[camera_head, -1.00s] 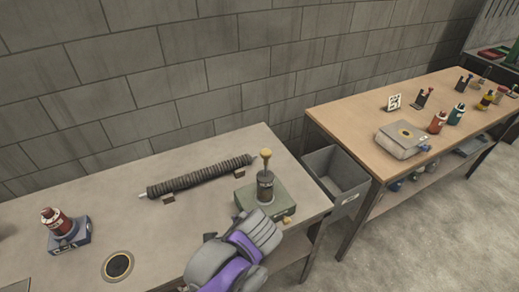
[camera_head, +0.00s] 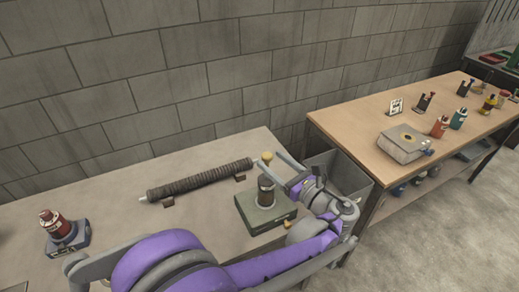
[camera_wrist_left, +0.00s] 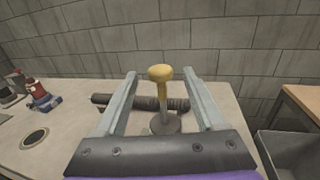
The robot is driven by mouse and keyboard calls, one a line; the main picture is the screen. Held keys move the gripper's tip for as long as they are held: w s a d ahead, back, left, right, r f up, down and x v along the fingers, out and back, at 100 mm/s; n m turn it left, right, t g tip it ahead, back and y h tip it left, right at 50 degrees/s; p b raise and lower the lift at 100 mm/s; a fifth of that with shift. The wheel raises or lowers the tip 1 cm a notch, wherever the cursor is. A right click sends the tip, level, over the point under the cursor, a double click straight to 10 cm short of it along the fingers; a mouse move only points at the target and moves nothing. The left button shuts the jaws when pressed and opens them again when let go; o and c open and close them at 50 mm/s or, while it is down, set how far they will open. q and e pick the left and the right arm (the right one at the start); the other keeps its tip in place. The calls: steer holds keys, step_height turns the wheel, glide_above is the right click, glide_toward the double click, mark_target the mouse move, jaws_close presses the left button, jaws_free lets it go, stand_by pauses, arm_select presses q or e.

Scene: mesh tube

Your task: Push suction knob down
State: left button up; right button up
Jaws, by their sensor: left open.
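My left gripper (camera_head: 276,160) is open at the height of the knob, coming in from the right side. In the left wrist view the knob (camera_wrist_left: 160,73) stands upright between the two open fingers (camera_wrist_left: 160,75), with a gap on each side. No grip on it shows. My right gripper is not in view.
A ribbed mesh tube (camera_head: 200,179) lies behind the green box. A red bottle on a blue base (camera_head: 62,232) stands at the left. A grey bin (camera_head: 345,176) sits between the grey table and a wooden table (camera_head: 375,140) with several items.

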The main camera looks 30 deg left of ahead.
mark_target(263, 153)
arm_select(q)
steer(key=x, duration=0.6)
steer(key=shift+w+a+p, duration=0.2)
steer(key=shift+a+p, duration=0.1)
jaws_close()
stand_by(1.1)
